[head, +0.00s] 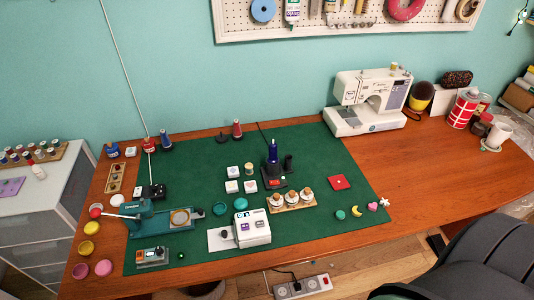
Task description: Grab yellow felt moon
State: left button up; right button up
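The yellow felt moon (356,211) is a small crescent lying near the front right corner of the green cutting mat (310,160). It is in a row of small felt shapes, between a teal round piece (340,214) on its left and a pink heart (373,206) on its right. A white star-like piece (385,202) is at the right end of the row. Nothing covers the moon. Neither of my grippers shows in the head view.
A red square (338,182) and a wooden tray of small jars (292,202) are near the moon. A white sewing machine (368,101) stands behind. A dark chair (475,258) is at the front right.

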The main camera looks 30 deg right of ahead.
aim_at(354, 212)
jog(key=z, duration=1.7)
